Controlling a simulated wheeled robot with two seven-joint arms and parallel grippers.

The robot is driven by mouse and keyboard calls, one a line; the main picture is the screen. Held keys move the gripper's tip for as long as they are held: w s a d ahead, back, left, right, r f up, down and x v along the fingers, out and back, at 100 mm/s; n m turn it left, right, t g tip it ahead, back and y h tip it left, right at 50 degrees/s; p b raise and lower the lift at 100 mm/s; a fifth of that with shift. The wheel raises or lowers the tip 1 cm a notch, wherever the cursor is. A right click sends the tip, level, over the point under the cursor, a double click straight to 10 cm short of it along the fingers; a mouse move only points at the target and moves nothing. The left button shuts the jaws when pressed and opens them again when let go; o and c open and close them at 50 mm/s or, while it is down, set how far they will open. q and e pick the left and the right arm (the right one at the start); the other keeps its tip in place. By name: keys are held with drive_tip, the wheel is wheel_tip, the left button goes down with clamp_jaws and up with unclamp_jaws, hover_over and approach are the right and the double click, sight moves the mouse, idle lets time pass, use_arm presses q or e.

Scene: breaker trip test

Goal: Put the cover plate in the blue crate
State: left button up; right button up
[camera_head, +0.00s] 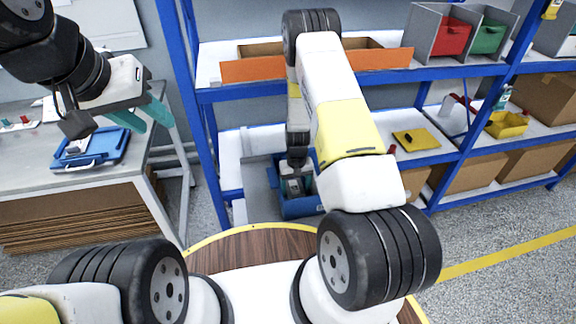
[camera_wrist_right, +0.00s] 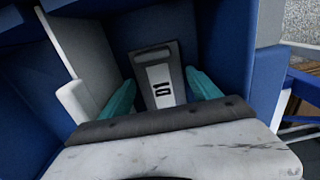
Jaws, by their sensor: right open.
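The blue crate (camera_head: 300,208) stands low at the shelf, behind my right arm in the head view. My right gripper (camera_head: 297,190) points down into it. In the right wrist view, the blue crate (camera_wrist_right: 228,45) surrounds the open teal fingertips of my right gripper (camera_wrist_right: 162,92). My left gripper (camera_head: 146,116) is open and empty over the grey table.
A blue tray (camera_head: 92,150) with small items lies on the grey table (camera_head: 60,178) at left. Blue shelf posts (camera_head: 181,75) flank the crate.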

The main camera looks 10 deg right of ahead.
wheel_tip(320, 180, up, 12)
wheel_tip(320, 180, up, 11)
drive_tip(key=t, duration=0.1)
hover_over(296, 191)
drive_tip(key=a, duration=0.1)
drive_tip(key=s+a+r+t+y, duration=0.1)
drive_tip(key=s+r, duration=0.2)
drive_tip(key=r, duration=0.4)
drive_tip(key=s+r+t+y, duration=0.1)
drive_tip(key=s+r, duration=0.2)
drive_tip(key=r, duration=0.3)
drive_tip(key=s+r+t, duration=0.3)
drive_tip(key=s+r, duration=1.1)
drive_tip(key=s, duration=0.4)
drive_tip(key=shift+s+a, duration=0.2)
